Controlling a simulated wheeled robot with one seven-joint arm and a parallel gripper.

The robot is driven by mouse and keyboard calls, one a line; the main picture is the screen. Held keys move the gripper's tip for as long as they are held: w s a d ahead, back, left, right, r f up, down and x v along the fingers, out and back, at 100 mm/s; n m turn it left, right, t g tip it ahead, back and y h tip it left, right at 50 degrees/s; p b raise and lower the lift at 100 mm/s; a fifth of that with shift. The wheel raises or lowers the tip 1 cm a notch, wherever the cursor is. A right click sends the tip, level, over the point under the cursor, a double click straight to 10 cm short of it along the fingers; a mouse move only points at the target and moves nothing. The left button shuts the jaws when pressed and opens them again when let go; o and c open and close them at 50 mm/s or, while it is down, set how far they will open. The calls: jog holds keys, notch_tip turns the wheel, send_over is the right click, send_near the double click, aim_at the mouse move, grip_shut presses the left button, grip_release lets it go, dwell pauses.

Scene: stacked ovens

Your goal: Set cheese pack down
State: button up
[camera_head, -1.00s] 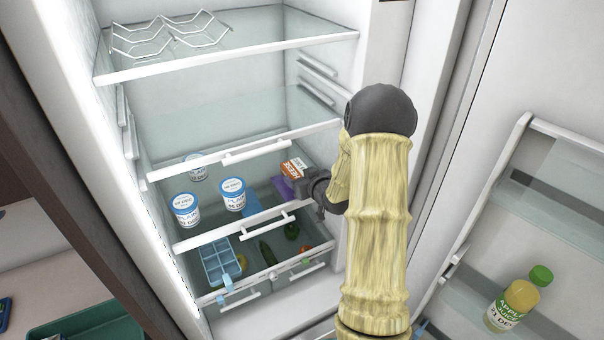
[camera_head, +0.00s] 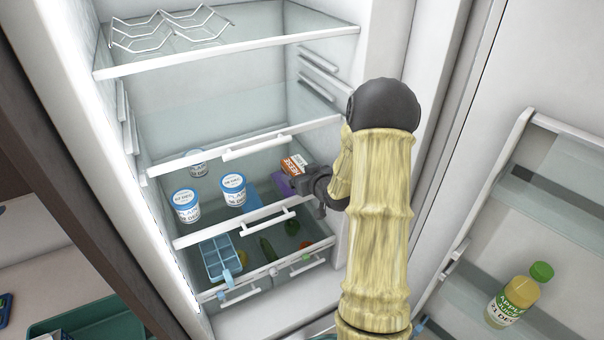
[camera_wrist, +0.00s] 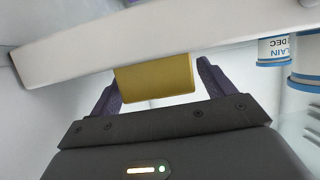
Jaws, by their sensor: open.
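The cheese pack (camera_head: 295,163), orange and white with printed lettering, is in the fridge on the shelf with the white tubs, near its right side. In the wrist view the cheese pack (camera_wrist: 155,80) shows as a plain yellow-brown face between two purple fingers. My gripper (camera_head: 288,182) reaches in from the right over the shelf's front edge. In the wrist view my gripper (camera_wrist: 157,76) is open, with one finger at each side of the pack. Contact between the pack and the shelf is hidden.
White tubs with blue lids (camera_head: 233,190) stand left of the pack on the same shelf. The white shelf edge (camera_wrist: 160,40) crosses close to the pack. A blue tray (camera_head: 220,258) and vegetables are lower down. The open door holds a juice bottle (camera_head: 514,302).

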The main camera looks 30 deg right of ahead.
jog(key=b+v, duration=0.3)
jog(key=v, duration=0.8)
jog(key=shift+s, duration=0.3)
jog(key=shift+d, duration=0.1)
jog(key=s+a+f+g, duration=0.2)
jog(key=s+a+g, duration=0.3)
jog(key=s+a, duration=0.2)
jog(key=s+a+f+g, duration=0.2)
jog(key=s+a+g, duration=0.3)
jog(key=s+a, duration=0.3)
jog(key=a, duration=0.3)
jog(key=shift+s+g, duration=0.2)
jog(key=shift+g, duration=0.2)
